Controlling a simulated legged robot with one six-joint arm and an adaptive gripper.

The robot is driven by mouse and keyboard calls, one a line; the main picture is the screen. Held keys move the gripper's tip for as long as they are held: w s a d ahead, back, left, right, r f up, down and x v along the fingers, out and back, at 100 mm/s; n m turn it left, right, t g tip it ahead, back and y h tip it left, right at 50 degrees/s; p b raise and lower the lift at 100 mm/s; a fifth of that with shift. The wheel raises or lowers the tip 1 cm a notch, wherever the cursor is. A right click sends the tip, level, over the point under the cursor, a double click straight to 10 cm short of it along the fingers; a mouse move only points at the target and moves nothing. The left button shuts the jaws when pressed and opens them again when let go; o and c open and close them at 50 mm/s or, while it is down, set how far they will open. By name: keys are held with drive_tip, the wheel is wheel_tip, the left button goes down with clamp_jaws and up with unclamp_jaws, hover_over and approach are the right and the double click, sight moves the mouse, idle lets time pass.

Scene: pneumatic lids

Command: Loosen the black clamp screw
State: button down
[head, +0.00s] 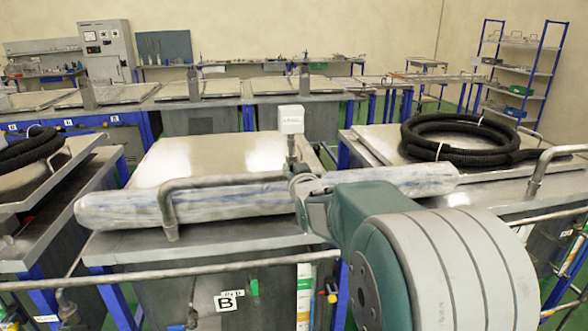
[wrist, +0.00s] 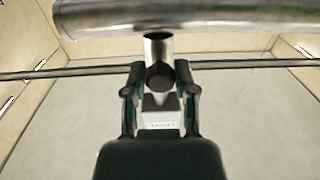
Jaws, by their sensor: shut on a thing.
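My gripper (wrist: 161,82) shows in the wrist view with its two fingers on either side of a dark round end, which looks like the black clamp screw (wrist: 160,76). The fingers appear shut on it. A short metal post (wrist: 157,48) rises from it towards a long horizontal cylinder (wrist: 200,18). In the head view my gripper (head: 300,180) is at the middle of the pale cylinder (head: 240,198), and the screw is hidden there.
A bent metal handle (head: 168,205) rises from the tank lid (head: 215,155) in front of the cylinder. A coiled black hose (head: 460,138) lies on the right lid. A pipe rail (head: 200,268) crosses the front. More tanks and a blue shelf (head: 525,70) stand behind.

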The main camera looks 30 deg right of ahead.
drive_tip(key=n, duration=0.5)
drive_tip(key=shift+r, duration=0.1)
drive_tip(key=n, duration=0.5)
drive_tip(key=shift+a+n, duration=0.1)
drive_tip(key=shift+n, duration=0.2)
drive_tip(key=n, duration=1)
drive_tip(key=shift+f+g+h, duration=0.3)
drive_tip(key=shift+n, duration=0.4)
drive_tip(key=shift+f, duration=0.1)
drive_tip(key=shift+c, duration=2)
unclamp_jaws()
drive_tip(key=shift+a, duration=0.1)
drive_tip(key=shift+r, duration=0.2)
